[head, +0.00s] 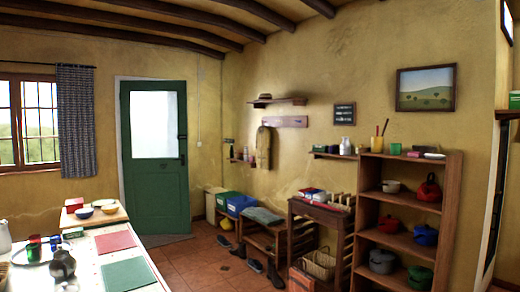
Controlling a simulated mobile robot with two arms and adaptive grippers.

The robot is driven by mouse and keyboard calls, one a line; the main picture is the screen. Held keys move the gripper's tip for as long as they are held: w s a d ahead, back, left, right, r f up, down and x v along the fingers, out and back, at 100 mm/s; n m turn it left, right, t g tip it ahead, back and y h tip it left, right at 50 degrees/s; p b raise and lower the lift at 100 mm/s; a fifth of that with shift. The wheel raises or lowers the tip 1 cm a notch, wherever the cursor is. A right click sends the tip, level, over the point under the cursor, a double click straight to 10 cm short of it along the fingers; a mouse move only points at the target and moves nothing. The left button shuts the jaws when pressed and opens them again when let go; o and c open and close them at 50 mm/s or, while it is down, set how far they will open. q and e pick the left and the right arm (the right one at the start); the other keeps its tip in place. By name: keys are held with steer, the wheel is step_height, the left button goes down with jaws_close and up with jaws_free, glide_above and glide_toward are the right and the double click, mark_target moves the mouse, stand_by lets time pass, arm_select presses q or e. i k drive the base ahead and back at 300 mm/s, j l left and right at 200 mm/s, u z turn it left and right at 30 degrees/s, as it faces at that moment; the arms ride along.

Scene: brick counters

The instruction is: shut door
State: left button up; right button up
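The green door (157,205) with a pale window pane (154,124) stands in the back wall, left of the room's corner. Its dark handle (183,160) is on the right edge. A pale door frame (118,130) shows along its left side and top. The right side of the frame does not show past the door's edge. The door looks slightly ajar into the room, but I cannot tell surely from here. Neither of my grippers is in view.
A white-topped counter (160,285) with mats and dishes fills the lower left. Tiled floor (200,262) is open between it and the door. A bench (262,236), shoes (254,265) and a shelf unit (450,225) line the right wall.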

mark_target(157, 190)
steer(key=i+l+z, duration=0.25)
steer(key=i, duration=0.4)
steer(key=i+l+z, duration=0.25)
steer(key=i, duration=0.35)
steer(key=i+l+z, duration=0.1)
steer(key=i+z, duration=0.2)
steer(key=i, duration=0.4)
steer(key=i+j+u, duration=0.2)
steer(key=i+u, duration=0.8)
steer(key=i+l+u, duration=0.2)
steer(key=i+u, duration=0.25)
steer(key=i+j+z, duration=0.3)
steer(key=i, duration=0.3)
steer(key=i+j+z, duration=0.35)
steer(key=i+j, duration=0.2)
steer(key=i+j+z, duration=0.45)
steer(key=j+z, duration=0.2)
steer(key=j, duration=0.15)
steer(key=i+j+z, duration=0.15)
steer(key=j+z, duration=0.15)
steer(key=j, duration=0.15)
steer(key=i+j+z, duration=0.1)
steer(key=j+z, duration=0.25)
steer(key=j, duration=0.15)
steer(key=j+z, duration=0.3)
steer(key=j, duration=0.2)
steer(key=j+z, duration=0.15)
steer(key=j, duration=0.45)
steer(key=k, duration=0.05)
